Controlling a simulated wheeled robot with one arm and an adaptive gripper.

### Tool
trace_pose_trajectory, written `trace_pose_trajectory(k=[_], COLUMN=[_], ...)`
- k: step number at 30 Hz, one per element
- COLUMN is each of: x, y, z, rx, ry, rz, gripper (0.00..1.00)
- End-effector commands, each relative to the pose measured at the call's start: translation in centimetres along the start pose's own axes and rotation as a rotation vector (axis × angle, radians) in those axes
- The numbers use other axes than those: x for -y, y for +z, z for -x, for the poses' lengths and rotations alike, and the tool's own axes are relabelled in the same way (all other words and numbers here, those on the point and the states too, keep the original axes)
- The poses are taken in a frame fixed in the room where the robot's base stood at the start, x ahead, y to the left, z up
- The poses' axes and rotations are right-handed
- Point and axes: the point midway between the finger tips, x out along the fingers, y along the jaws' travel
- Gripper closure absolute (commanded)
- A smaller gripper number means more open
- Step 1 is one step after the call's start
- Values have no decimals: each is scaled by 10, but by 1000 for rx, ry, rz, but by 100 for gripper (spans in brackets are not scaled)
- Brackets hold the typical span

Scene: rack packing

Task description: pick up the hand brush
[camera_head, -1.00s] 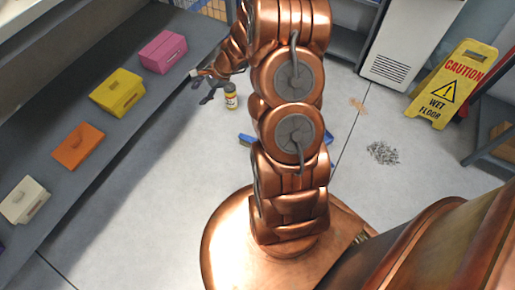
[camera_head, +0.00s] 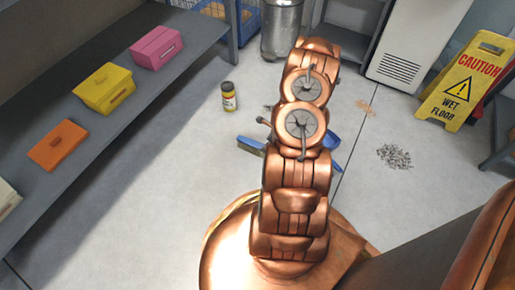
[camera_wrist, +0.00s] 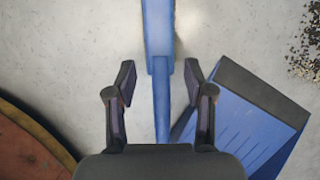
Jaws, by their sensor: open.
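The blue hand brush (camera_head: 250,146) lies on the floor, partly hidden behind my arm in the head view. In the wrist view the brush (camera_wrist: 158,28) runs from the top edge downward, and its narrower handle lies between the two fingers of my gripper (camera_wrist: 160,80). The fingers are open, with a gap on each side of the handle. A blue dustpan (camera_wrist: 235,125) with a dark grey edge lies just right of the handle. In the head view the arm hides most of the gripper and dustpan.
A pile of grey debris (camera_head: 394,156) lies to the right, near a yellow wet floor sign (camera_head: 461,82). A grey shelf (camera_head: 135,95) with coloured boxes runs along the left. A metal bin (camera_head: 282,30) stands at the back.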

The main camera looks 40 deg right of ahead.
Motion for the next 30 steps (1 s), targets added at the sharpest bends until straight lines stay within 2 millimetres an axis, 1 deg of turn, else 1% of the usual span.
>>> trace_pose_trajectory(k=[3, 10, 15, 18, 22, 30], x=[-1, 0, -1, 0, 0, 0], y=[-2, -2, -2, -2, -1, 0], z=[-13, -32, -57, -68, -75, -75], rx=[-3, -3, -3, -3, -1, 0], ry=[2, 1, 2, 0, -1, 0], rz=[0, 0, 2, 1, 1, 0], gripper=[47, 47, 47, 47, 47, 48])
